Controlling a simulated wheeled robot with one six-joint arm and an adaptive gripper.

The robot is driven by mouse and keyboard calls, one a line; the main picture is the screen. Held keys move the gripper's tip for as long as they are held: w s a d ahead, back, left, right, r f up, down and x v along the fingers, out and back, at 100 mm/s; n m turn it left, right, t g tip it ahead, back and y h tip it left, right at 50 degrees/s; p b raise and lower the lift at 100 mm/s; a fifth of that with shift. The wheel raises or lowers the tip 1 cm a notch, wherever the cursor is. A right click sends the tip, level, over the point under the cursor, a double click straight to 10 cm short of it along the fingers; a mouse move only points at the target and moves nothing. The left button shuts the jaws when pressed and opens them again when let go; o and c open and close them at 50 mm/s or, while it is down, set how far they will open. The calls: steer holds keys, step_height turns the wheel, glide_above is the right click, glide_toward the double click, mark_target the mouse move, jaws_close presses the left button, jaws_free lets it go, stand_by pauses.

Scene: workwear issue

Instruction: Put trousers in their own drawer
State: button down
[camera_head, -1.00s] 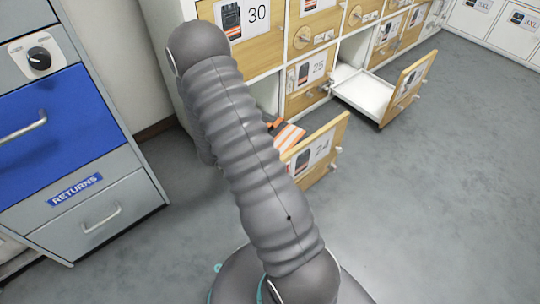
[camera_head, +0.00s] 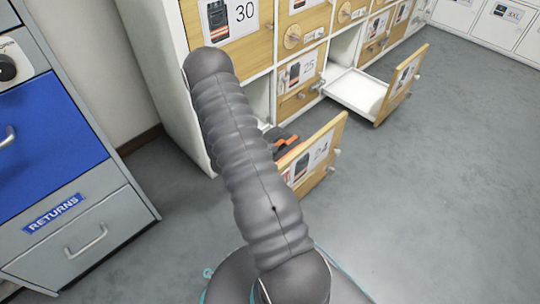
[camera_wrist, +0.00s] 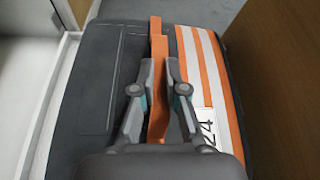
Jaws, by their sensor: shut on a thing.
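The folded trousers (camera_wrist: 90,90) fill the middle of the wrist view. They are dark grey with an orange strip, orange and white stripes and a tag reading 24. My gripper (camera_wrist: 160,85) is shut on the orange strip. The open drawer labelled 24 (camera_head: 322,150) is low in the cabinet in the head view. A dark and orange part of the trousers (camera_head: 284,141) shows within it, behind its front. In the wrist view, a white wall is on the left and a wooden panel on the right. My arm hides the gripper in the head view.
Another open drawer (camera_head: 357,90) farther right looks empty. A blue and grey RETURNS cabinet (camera_head: 60,210) stands at left. The floor (camera_head: 430,190) at right is clear.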

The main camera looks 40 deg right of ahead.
steer(key=shift+f+b, duration=0.3)
steer(key=shift+f, duration=1.35)
steer(key=shift+f, duration=0.15)
steer(key=c, duration=1.2)
jaws_free()
